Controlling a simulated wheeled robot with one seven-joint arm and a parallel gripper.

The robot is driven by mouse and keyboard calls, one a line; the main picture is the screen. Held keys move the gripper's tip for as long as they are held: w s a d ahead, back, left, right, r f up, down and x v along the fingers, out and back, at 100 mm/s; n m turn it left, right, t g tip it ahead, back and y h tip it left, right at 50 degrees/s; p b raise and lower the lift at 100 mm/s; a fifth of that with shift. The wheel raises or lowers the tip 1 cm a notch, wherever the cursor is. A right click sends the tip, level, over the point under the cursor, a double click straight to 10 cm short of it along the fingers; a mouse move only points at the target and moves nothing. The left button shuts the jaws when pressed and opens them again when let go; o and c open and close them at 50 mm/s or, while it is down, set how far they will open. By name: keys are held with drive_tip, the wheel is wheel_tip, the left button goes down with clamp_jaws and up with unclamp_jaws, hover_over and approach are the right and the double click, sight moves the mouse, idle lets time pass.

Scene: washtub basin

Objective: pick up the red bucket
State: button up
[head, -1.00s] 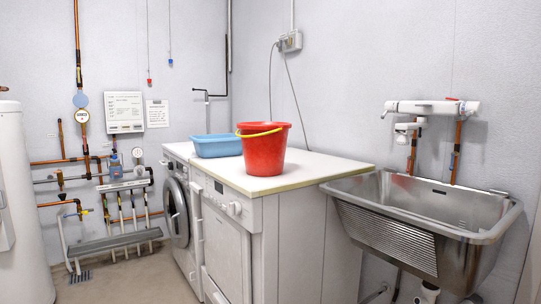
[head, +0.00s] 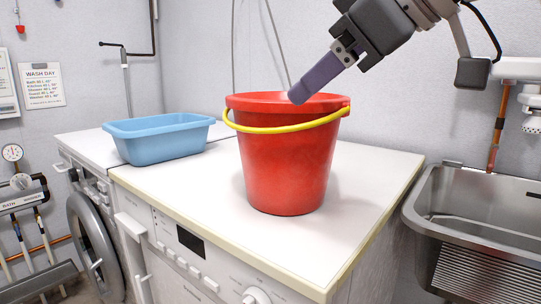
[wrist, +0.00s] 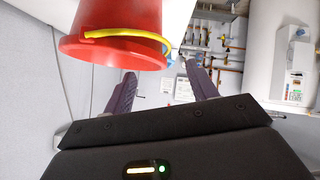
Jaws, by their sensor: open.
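The red bucket (head: 285,160) stands upright on the white worktop, with its yellow handle (head: 290,127) lowered against the front of the rim. My gripper (head: 299,93) reaches in from the upper right, its visible finger pointing down-left at the bucket's rim. I cannot tell from the head view whether it touches. In the wrist view the bucket (wrist: 115,38) appears upside down at the upper left, rim towards the fingers. There the two purple fingers of my gripper (wrist: 160,70) are spread apart, with nothing visibly held between them. The bucket's inside is hidden.
A blue basin (head: 160,138) stands left of the bucket on the white worktop (head: 330,235). A steel sink (head: 480,215) is at the right. The worktop in front of the bucket is clear. Wall pipes (head: 495,140) run above the sink.

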sight(284, 151)
drive_tip(key=b+x, duration=0.3)
drive_tip(key=x, duration=0.8)
drive_tip(key=shift+a, duration=0.55)
drive_tip(key=shift+r, duration=0.1)
drive_tip(key=shift+c, duration=0.3)
clamp_jaws()
drive_tip(key=shift+w, duration=0.1)
idle(0.4)
